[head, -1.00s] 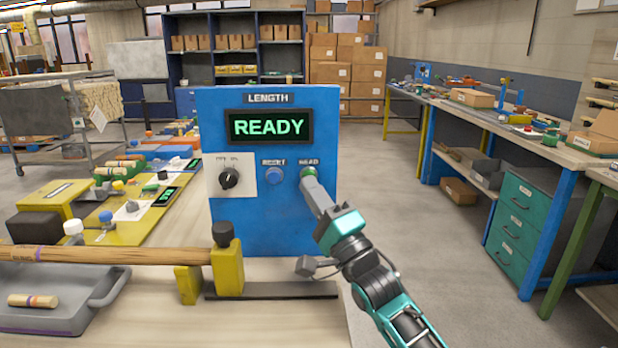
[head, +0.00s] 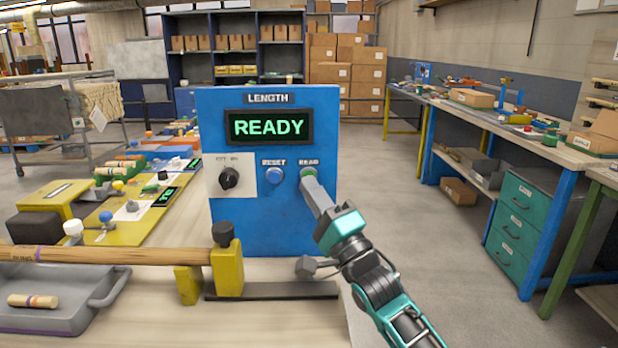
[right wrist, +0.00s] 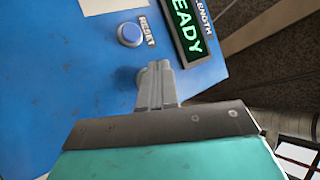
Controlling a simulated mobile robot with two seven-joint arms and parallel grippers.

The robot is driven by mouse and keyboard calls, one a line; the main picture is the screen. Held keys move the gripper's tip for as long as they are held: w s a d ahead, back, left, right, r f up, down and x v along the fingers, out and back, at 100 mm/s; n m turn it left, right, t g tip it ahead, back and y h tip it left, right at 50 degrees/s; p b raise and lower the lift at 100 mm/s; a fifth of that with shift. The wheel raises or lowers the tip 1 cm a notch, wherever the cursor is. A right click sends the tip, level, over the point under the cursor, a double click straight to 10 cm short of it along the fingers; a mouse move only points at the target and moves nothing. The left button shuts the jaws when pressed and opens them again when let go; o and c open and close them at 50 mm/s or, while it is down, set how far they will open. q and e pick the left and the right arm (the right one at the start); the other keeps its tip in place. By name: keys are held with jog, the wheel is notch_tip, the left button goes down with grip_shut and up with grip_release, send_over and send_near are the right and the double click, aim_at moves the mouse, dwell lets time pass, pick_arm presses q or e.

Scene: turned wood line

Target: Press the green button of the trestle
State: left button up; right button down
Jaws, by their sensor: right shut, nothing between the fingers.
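The blue panel (head: 322,110) of the trestle stands upright on the bench, with a LENGTH display (head: 268,127) lit READY in green. In the right wrist view the fingertips (right wrist: 155,68) meet the panel and cover the button. I cannot tell whether it is pressed in. My left gripper is out of view.
A wooden rod (head: 110,255) lies on the yellow supports (head: 228,268) in front of the panel. A black knob (head: 229,177) is left of RESET. A grey tray (head: 75,318) is at front left. Floor is clear to the right, before the long bench (head: 480,115).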

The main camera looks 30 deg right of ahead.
jog(key=shift+w, duration=0.1)
dwell(0.7)
jog(key=shift+w+d, duration=0.2)
jog(key=shift+w, duration=0.05)
jog(key=shift+w+d, duration=0.2)
jog(key=shift+w, duration=0.15)
dwell(0.7)
jog(key=shift+s, duration=0.1)
jog(key=shift+s+a+p, duration=0.4)
jog(key=shift+s+p, duration=0.2)
jog(key=shift+p, duration=0.05)
jog(key=s+a, duration=0.1)
jog(key=s+p, duration=0.1)
jog(key=s, duration=0.1)
jog(key=s+a+p, duration=0.1)
jog(key=shift+s+a, duration=0.15)
jog(key=shift+a, duration=0.15)
